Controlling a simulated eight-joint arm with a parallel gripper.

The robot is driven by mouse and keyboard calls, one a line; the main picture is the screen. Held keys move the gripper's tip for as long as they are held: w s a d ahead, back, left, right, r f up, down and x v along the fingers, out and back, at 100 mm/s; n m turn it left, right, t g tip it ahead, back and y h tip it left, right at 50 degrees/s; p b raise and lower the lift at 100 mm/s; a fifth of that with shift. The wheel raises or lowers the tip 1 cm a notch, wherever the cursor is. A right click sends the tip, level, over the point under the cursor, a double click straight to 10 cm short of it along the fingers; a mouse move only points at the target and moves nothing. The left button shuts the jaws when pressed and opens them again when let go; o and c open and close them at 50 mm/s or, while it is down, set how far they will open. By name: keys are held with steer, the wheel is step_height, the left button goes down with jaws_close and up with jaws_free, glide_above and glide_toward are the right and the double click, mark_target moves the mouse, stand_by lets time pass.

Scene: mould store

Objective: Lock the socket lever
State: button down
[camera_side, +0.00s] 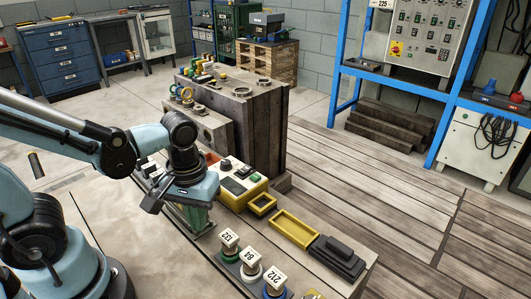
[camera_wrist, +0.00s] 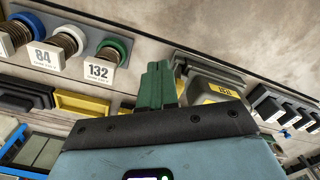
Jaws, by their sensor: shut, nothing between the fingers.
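My gripper (camera_side: 198,222) is low over the bench, its green fingers pointing down. In the wrist view, the fingers (camera_wrist: 157,84) are together with nothing between them. Just right of them in that view is a grey socket housing (camera_wrist: 208,84) with a yellow number label (camera_wrist: 222,91). The dark gripper mount covers its lower part. I cannot make out the lever's position, or whether the fingers touch the housing. In the side view my gripper and wrist hide the socket.
Numbered plugs 132 (camera_side: 229,239), 84 (camera_side: 250,262) and 212 (camera_side: 275,279) stand near the front. A yellow tray (camera_side: 281,240), black block (camera_side: 337,256) and yellow control box (camera_side: 240,190) are right of my gripper. Dark switches (camera_wrist: 272,106) sit beyond the socket.

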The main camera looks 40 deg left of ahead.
steer(key=shift+d+r, duration=0.25)
steer(key=shift+d, duration=0.25)
step_height(320, 180, up, 7)
stand_by(0.9)
steer(key=w+a+m+t, duration=0.4)
steer(key=w+m+t, duration=0.2)
steer(key=t, duration=0.1)
steer(key=shift+r, duration=0.4)
steer(key=shift+s+a, duration=0.1)
stand_by(0.6)
